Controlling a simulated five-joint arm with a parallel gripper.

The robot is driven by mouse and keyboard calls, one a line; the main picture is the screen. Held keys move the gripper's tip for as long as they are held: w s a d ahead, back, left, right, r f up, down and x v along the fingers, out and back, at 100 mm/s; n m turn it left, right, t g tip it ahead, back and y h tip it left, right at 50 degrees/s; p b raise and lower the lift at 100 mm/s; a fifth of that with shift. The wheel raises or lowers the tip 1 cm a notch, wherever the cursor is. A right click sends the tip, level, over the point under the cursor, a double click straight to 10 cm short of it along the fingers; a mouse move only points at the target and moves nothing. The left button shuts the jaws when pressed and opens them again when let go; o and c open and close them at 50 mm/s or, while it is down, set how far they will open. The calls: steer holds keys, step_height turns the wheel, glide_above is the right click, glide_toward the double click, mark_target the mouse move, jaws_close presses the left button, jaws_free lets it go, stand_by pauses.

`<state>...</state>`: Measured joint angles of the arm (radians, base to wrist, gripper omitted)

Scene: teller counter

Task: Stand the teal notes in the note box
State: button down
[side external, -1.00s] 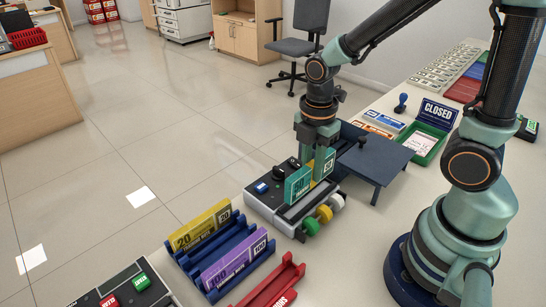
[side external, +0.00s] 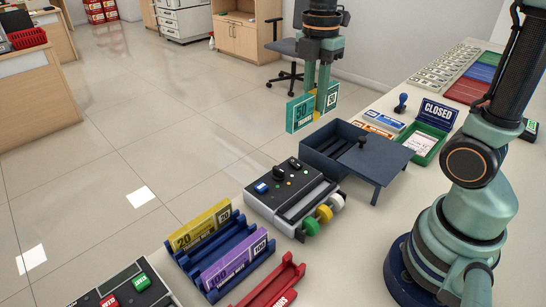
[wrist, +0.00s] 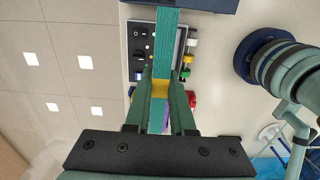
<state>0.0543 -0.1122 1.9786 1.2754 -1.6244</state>
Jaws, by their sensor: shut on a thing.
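The teal notes (side external: 301,113) are a thick bundle marked 50 with a yellow band around the middle. My gripper (side external: 320,103) is shut on them at the band and holds them on edge in the air. In the side view they appear above and left of a dark blue box (side external: 325,148). The box is partly open, with a knobbed lid (side external: 385,153) off to its right and a divider inside. In the wrist view the teal notes (wrist: 164,50) run between the fingers of my gripper (wrist: 160,85). The box's floor is hidden in the side view.
A counting machine (side external: 291,192) with white, yellow and green wheels stands in front of the box. Blue racks (side external: 262,262) hold yellow notes (side external: 201,226) and purple notes (side external: 234,262). A red rack (side external: 276,284) sits nearby. A green tray (side external: 432,146) and CLOSED sign (side external: 438,111) stand right.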

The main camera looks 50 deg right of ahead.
steer(key=w+d+f, duration=0.2)
steer(key=d+f, duration=0.5)
steer(key=d, duration=0.2)
steer(key=w+d+f, duration=0.3)
steer(key=d+f, duration=0.4)
steer(key=d, duration=0.1)
steer(key=shift+w+d, duration=0.25)
steer(key=shift+d, duration=0.1)
steer(key=shift+f, duration=0.3)
steer(key=shift+f, duration=3.45)
steer(key=c, duration=0.7)
jaws_free()
steer(key=shift+r, duration=0.1)
steer(key=shift+r, duration=3.5)
